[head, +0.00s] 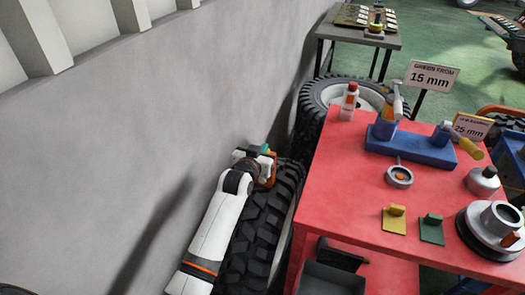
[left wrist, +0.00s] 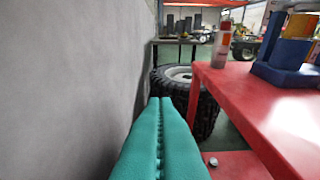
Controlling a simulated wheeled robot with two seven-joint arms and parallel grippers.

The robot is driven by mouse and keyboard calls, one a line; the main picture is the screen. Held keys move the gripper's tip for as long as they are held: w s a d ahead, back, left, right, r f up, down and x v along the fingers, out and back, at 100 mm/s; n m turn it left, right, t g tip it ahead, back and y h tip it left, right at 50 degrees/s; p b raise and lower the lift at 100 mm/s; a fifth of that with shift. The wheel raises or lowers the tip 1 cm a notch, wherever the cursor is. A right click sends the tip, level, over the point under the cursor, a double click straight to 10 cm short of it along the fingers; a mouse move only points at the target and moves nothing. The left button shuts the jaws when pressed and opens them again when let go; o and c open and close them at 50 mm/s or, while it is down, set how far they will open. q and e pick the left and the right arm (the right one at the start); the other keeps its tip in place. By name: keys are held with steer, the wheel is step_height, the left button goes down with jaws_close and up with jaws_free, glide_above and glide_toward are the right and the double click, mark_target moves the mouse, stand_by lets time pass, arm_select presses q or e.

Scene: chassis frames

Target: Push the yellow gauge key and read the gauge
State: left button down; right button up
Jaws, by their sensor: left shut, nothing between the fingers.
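A yellow key (head: 394,220), a small square plate with an upright tab, lies near the front of the red table top. A similar green key (head: 432,229) lies just to its right. A small round grey piece with an orange centre (head: 399,176) sits behind them; I cannot tell if it is the gauge. My left gripper (head: 266,150) is left of the table, over the big tyre by the wall, well apart from the yellow key. Its teal fingers (left wrist: 160,135) are together and empty. The keys are not in the left wrist view. My right gripper is not in view.
The red table (head: 345,180) bears a blue tool block (head: 410,145), a red-capped bottle (head: 348,102) and a large round metal part (head: 492,228). Signs read 15 mm (head: 432,76) and 25 mm (head: 471,127). A grey wall (head: 120,140) closes the left; tyres (head: 262,220) stand between.

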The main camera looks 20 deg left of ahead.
arm_select(q)
steer(key=shift+f, duration=0.25)
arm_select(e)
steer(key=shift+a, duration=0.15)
arm_select(q)
steer(key=shift+f, duration=0.9)
steer(key=shift+s+f, duration=0.15)
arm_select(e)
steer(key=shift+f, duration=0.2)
arm_select(q)
steer(key=shift+f, duration=0.15)
step_height(320, 180, up, 6)
steer(key=p, duration=0.5)
steer(key=b+v, duration=0.1)
steer(key=v, duration=0.8)
steer(key=shift+s+f+b, duration=0.25)
steer(key=shift+s+b, duration=0.1)
steer(key=shift+b, duration=0.05)
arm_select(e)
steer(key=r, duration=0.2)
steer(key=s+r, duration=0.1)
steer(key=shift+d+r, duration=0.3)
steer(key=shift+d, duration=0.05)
